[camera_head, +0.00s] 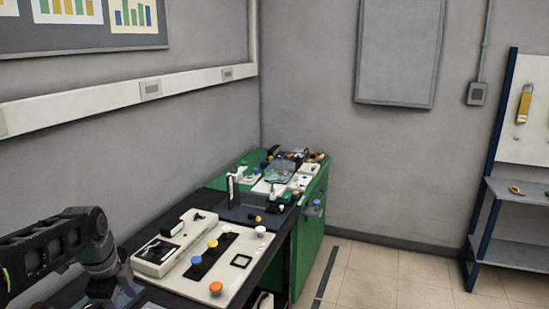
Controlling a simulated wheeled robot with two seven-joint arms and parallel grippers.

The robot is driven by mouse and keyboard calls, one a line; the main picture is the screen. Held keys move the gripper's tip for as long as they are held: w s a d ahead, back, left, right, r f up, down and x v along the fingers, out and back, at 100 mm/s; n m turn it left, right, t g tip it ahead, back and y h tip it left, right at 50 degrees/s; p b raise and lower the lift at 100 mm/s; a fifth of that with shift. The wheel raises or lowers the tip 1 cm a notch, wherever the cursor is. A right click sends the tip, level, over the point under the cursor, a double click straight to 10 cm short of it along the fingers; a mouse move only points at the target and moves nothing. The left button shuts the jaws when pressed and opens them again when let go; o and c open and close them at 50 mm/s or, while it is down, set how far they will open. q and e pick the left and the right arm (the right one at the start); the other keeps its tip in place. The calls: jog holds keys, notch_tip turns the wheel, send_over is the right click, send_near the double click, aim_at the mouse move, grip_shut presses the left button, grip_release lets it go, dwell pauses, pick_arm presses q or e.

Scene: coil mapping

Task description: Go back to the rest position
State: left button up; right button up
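My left arm comes in from the lower left, with its dark forearm bent down over the near end of the workbench. My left gripper (115,292) is at the bottom edge, left of a white control panel; its fingers are dark and partly cut off, so I cannot tell whether it is open or shut. No held object shows there. My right arm and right gripper are not in view. The white panel (228,285) carries several coloured knobs, among them an orange one (216,288), a blue one (197,263) and a white one (260,231).
A white device (152,255) sits on the panel's left side. Behind is a dark stand (233,190), then a green bench (310,245) with small parts. A blue-framed shelf (517,200) stands at right. The tiled floor (400,280) between is clear. A grey wall is at left.

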pick_arm(q)
jog(key=w+d+f+n+t+h+b, duration=0.1)
jog(key=d+f+n, duration=0.35)
jog(key=f, duration=0.35)
jog(key=w+d+f+n+t+h+b, duration=0.1)
jog(key=d+f+n, duration=0.3)
jog(key=d+f, duration=0.3)
jog(key=w+d+f+n+t+b, duration=0.15)
jog(key=d+f+n, duration=0.3)
jog(key=f, duration=0.45)
jog(key=s+d+f+n+g+b, duration=0.1)
jog(key=s+d+f+b, duration=0.1)
jog(key=s+d+f, duration=0.3)
jog(key=s+d+f+n+g+h+b, duration=0.1)
jog(key=s+d+f, duration=0.4)
jog(key=s+f, duration=0.6)
jog(key=s+d+f+n+g+h+b, duration=0.1)
jog(key=s+d+f+n+g+b, duration=0.2)
jog(key=s+d+f, duration=0.2)
jog(key=s+f, duration=0.3)
jog(key=s, duration=0.2)
jog(key=shift+s+d, duration=0.2)
jog(key=shift+s, duration=0.1)
